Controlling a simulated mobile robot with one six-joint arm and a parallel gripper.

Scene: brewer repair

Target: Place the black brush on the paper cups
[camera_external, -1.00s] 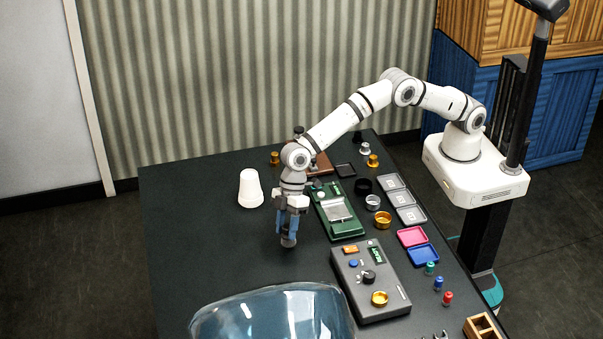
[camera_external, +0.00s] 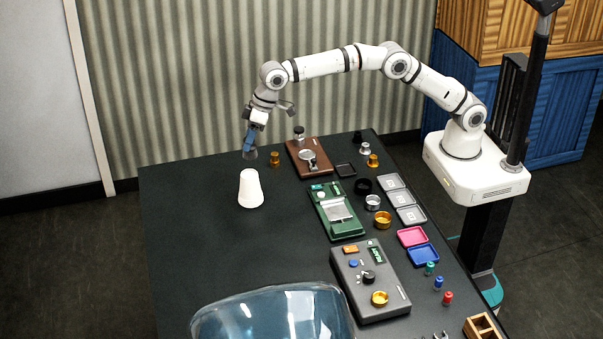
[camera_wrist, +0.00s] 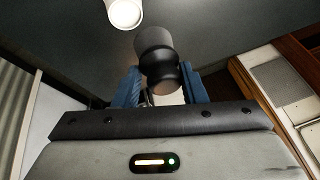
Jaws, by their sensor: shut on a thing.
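The black brush (camera_wrist: 158,55) is held between the blue fingers of my gripper (camera_wrist: 160,88) in the wrist view. In the external view my gripper (camera_external: 250,146) is shut on the brush (camera_external: 249,155) and holds it above the table, tilted, near the far edge. The white paper cups (camera_external: 251,188) stand upside down as a stack on the left part of the table. The brush is above the cups in the picture and apart from them. The cups' round end (camera_wrist: 125,13) also shows at the top of the wrist view, beyond the brush.
The black table (camera_external: 195,240) is clear around the cups. To the right are a brown device (camera_external: 309,158), a green scale (camera_external: 338,209) and a grey control box (camera_external: 370,282). A brass piece (camera_external: 275,159) stands near the brush. A clear dome (camera_external: 275,312) is at the front.

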